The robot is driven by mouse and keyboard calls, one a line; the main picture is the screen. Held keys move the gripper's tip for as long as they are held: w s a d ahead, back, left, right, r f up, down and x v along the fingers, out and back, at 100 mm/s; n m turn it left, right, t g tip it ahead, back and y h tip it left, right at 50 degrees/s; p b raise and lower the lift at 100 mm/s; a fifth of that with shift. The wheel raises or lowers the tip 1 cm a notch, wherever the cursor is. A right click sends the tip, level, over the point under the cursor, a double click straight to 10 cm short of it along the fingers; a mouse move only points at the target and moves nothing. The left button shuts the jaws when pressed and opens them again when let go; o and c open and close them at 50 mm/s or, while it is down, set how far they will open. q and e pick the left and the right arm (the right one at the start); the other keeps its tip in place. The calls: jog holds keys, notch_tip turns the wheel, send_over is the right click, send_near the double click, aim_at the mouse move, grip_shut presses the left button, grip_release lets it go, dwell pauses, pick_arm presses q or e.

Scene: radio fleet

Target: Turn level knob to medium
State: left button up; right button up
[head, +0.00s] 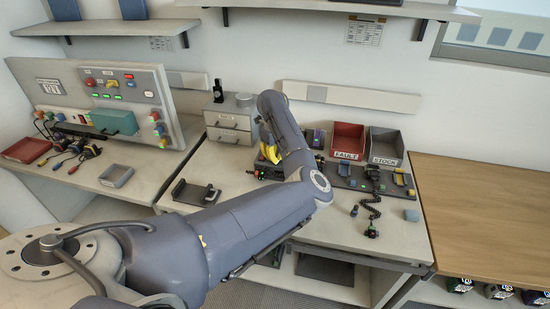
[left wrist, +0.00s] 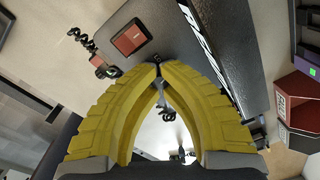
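My left gripper (head: 266,148) has yellow finger pads and is low over a dark unit (head: 262,169) with small green and red lights on the bench. My forearm covers much of that unit. In the left wrist view the two curved pads of my left gripper (left wrist: 158,66) come together at their tips, with an arched gap behind them. A small dark piece shows at the tips; I cannot tell whether it is the level knob or whether it is held. A dark panel (left wrist: 165,28) with a red square button (left wrist: 130,39) lies just beyond the tips. My right gripper is not in view.
A red FAULT bin (head: 348,141) and a grey STOCK bin (head: 386,147) stand right of the gripper. A coiled black cord (head: 372,205) lies in front of them. A small drawer unit (head: 229,122) stands behind. The wooden table (head: 480,220) at right is clear.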

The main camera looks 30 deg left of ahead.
pick_arm(q)
jog(key=o, duration=0.8)
jog(key=shift+s+r, duration=0.15)
jog(key=shift+r, duration=2.85)
jog(key=shift+s+r, duration=0.1)
jog(key=shift+r, duration=2.9)
jog(key=shift+a, duration=0.1)
